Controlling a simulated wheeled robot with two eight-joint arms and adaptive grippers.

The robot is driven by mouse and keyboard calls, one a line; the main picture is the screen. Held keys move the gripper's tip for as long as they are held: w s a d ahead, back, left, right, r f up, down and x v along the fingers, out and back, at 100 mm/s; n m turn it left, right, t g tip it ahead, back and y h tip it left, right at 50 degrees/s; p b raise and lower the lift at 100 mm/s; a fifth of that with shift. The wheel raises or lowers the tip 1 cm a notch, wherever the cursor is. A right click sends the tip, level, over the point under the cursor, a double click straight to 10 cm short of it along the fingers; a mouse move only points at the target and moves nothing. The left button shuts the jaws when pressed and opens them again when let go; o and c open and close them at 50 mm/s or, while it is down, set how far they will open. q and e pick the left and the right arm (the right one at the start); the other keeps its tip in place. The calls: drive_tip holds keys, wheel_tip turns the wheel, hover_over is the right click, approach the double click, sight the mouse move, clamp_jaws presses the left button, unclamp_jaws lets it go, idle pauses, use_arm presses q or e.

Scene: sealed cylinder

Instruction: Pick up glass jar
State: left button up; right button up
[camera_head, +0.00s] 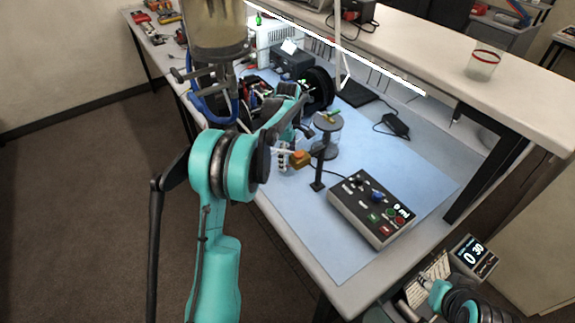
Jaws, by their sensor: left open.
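A second clear glass vessel (483,67) with a red rim stands on the raised white shelf. I cannot tell which one is the task's jar. My left gripper (306,132) is open, low over the mat, just left of the lidded jar. It is small and partly hidden by my left arm; I see nothing held in it. My right arm shows at the bottom right, but its gripper cannot be made out.
A black stand (318,175) rises close in front of the lidded jar. An orange block (299,158) lies left of it. A control box (372,208) with buttons sits at the mat's front right. A large brownish cylinder (213,30) fills the top left. The mat's front is clear.

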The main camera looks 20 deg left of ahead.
use_arm(q)
wheel_tip(320, 180, down, 4)
drive_tip(key=shift+r+b, duration=0.25)
drive_tip(key=shift+b, duration=0.2)
drive_tip(key=shift+s+r, duration=0.1)
drive_tip(key=c, duration=1.4)
